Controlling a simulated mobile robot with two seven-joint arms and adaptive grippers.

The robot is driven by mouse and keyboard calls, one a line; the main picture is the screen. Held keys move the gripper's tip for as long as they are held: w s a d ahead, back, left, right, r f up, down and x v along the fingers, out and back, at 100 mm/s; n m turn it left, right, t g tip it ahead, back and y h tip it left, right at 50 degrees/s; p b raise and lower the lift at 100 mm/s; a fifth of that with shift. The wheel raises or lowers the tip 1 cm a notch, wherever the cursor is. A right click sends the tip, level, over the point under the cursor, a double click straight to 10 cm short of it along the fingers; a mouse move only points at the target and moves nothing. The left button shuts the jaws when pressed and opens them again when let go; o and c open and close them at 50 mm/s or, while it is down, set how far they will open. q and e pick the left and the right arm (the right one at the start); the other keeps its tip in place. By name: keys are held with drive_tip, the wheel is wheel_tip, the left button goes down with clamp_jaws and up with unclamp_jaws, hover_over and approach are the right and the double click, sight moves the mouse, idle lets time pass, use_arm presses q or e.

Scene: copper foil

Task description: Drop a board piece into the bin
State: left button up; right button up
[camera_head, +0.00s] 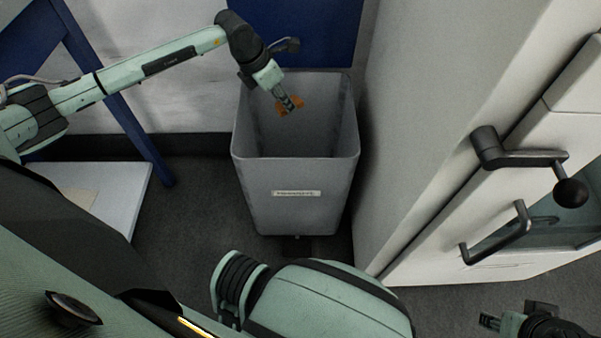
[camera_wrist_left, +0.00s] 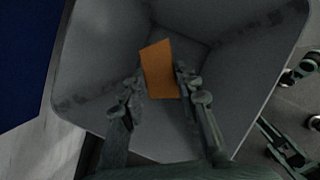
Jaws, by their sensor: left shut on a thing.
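The board piece (camera_head: 298,103) is a small flat orange-brown plate. My left gripper (camera_head: 287,104) is shut on it and holds it over the open mouth of the bin. In the left wrist view the board piece (camera_wrist_left: 160,70) sits between the two fingers of my left gripper (camera_wrist_left: 160,88), with the bin's inside behind it. The bin (camera_head: 296,210) is a tall grey open-topped container with a label on its front; its walls also surround the piece in the left wrist view (camera_wrist_left: 236,88). My right gripper (camera_head: 490,322) is at the bottom right, away from the bin; its fingers are too small to judge.
A large white cabinet (camera_head: 425,140) with black handles stands right of the bin. A blue panel (camera_head: 300,30) and a pale wall are behind it. A white low surface (camera_head: 115,190) lies to the left. Dark floor (camera_head: 195,225) is clear around the bin's front left.

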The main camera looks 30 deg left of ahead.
use_arm(q)
drive_tip(key=shift+f, duration=0.2)
use_arm(e)
drive_tip(key=shift+s+r, duration=0.15)
drive_tip(key=shift+r, duration=0.15)
use_arm(q)
drive_tip(key=o, duration=1.2)
drive_tip(key=v, duration=1.2)
